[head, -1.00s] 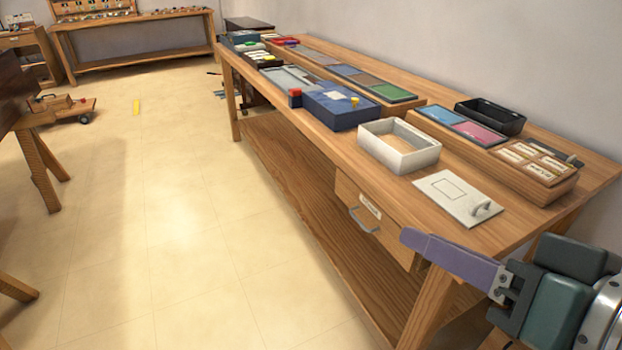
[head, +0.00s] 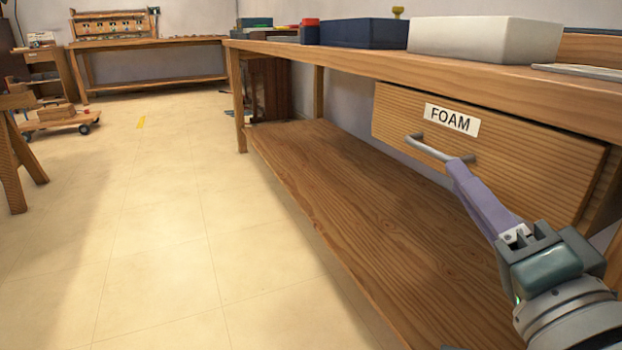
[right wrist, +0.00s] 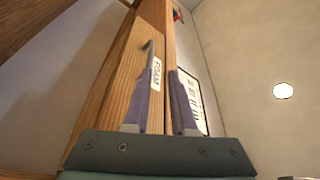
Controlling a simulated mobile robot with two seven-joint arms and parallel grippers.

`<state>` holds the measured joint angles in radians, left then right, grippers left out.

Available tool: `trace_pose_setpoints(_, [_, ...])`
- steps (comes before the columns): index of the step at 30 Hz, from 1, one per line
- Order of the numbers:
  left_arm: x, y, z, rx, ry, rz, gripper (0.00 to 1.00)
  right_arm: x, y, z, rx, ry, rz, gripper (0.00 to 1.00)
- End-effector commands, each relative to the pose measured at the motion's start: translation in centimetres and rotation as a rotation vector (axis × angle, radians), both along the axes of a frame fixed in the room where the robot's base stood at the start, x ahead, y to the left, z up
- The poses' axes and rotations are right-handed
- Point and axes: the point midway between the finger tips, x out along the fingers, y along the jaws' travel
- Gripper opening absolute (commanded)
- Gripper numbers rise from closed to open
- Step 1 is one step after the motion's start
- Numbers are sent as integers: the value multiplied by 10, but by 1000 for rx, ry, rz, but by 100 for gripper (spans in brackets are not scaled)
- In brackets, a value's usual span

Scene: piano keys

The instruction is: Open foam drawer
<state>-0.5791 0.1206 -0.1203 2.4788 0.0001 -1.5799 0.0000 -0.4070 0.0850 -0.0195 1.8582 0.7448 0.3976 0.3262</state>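The wooden foam drawer (head: 545,165) with its white FOAM label (head: 451,119) sits under the tabletop of the workbench; I cannot tell whether it stands slightly out. Its grey bar handle (head: 432,149) is on the front, below the label. My right gripper (head: 458,168) reaches up from the lower right, its purple fingertips at the handle's right end in the head view. The right wrist view shows both fingers (right wrist: 163,68) apart, with the handle (right wrist: 148,45) near the left finger's tip. I cannot tell if they touch. My left gripper is not in view.
A lower shelf (head: 370,190) runs beneath. The floor (head: 170,220) at left is open.

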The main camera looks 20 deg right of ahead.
Motion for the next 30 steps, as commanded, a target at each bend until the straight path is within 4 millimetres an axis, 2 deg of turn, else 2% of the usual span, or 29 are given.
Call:
trace_pose_setpoints(1, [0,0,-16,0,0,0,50,-1,-3,-16,8,-10,-13,25])
trace_pose_setpoints(4, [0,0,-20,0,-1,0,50,-1,-7,-18,18,-24,-29,25])
trace_pose_setpoints(8, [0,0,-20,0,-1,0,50,9,-11,-14,22,-31,-34,25])
trace_pose_setpoints(15, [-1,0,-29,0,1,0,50,52,-21,-4,21,-31,-33,25])
trace_pose_setpoints(21, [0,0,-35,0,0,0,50,81,-28,2,20,-28,-32,25])
trace_pose_setpoints(30, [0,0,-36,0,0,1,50,93,-31,6,20,-26,-31,25])
